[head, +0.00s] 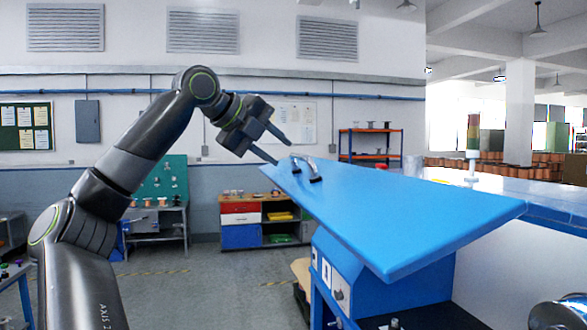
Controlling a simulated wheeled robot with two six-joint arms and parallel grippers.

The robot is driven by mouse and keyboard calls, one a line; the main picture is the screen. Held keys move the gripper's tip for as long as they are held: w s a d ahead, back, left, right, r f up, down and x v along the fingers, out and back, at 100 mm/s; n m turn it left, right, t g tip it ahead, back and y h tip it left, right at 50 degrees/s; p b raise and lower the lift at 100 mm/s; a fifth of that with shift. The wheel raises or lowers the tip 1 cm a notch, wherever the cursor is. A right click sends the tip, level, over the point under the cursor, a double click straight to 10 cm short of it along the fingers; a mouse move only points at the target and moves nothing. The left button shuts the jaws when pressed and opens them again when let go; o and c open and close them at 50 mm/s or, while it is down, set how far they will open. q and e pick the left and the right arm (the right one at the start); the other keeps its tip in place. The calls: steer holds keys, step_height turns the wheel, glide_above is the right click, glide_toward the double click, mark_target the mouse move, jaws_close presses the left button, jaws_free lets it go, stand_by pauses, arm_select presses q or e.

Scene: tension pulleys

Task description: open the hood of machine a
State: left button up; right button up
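The blue hood (400,215) of the machine shows in the head view as a large flat panel. It is tilted and stands raised off the blue machine body (345,275) below it. A curved metal handle (316,170) sits on the hood near its far left corner. My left gripper (283,153) is open, with its two dark fingers apart, just left of the handle and close to the hood's far left corner. Nothing shows between the fingers. I cannot tell whether a finger touches the hood. My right gripper is not in view.
A blue work surface (560,212) with a signal lamp (473,145) extends behind and to the right of the hood. A low cabinet with red and blue drawers (241,222) and a green-backed bench (160,205) stand along the back wall. The floor (200,290) left of the machine is clear.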

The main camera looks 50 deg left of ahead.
arm_select(q)
steer(key=v, duration=0.9)
steer(key=shift+s+r, duration=0.15)
steer(key=shift+s, duration=0.35)
